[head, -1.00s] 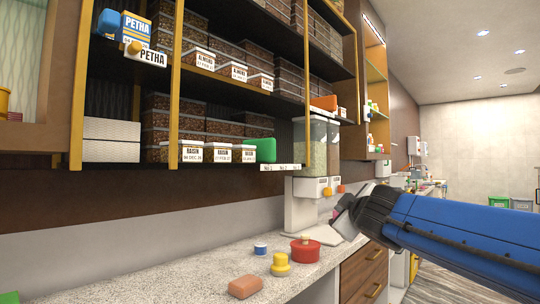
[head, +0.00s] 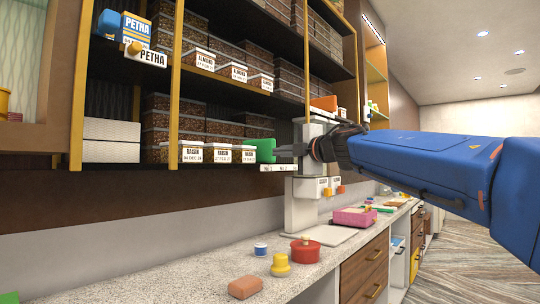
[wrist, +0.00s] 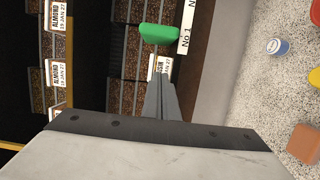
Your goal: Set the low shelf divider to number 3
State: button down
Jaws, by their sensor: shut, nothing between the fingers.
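The low shelf divider has a green end (head: 265,149) at the right part of the low shelf, just right of the raisin boxes. It also shows in the wrist view (wrist: 159,34). A white number strip (head: 281,167) runs along the shelf edge below it; in the wrist view the strip (wrist: 187,27) reads "No 1" with part of another label. The green end stands near the No 1 end; number 3 is not readable. My gripper (head: 281,152) is shut and empty, just right of the green end. In the wrist view its fingers (wrist: 161,78) point at the green end with a small gap.
Raisin boxes (head: 217,153) line the low shelf's front; almond boxes (head: 231,71) stand above. A white dispenser (head: 306,188) stands behind my gripper. The counter below holds a red pot (head: 305,251), a yellow-topped item (head: 280,266) and a pink box (head: 354,217).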

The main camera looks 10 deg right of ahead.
aim_at(270, 153)
dwell(0.3)
jog(key=x, duration=1)
jog(key=shift+w+f, duration=0.1)
jog(key=shift+w, duration=0.1)
jog(key=shift+w+d, duration=0.5)
jog(key=shift+d, duration=0.3)
jog(key=shift+w+d, duration=0.55)
jog(key=shift+d, duration=0.25)
jog(key=w+d, duration=1.1)
jog(key=d, duration=0.3)
jog(key=shift+w+d, duration=0.2)
jog(key=shift+d, duration=0.1)
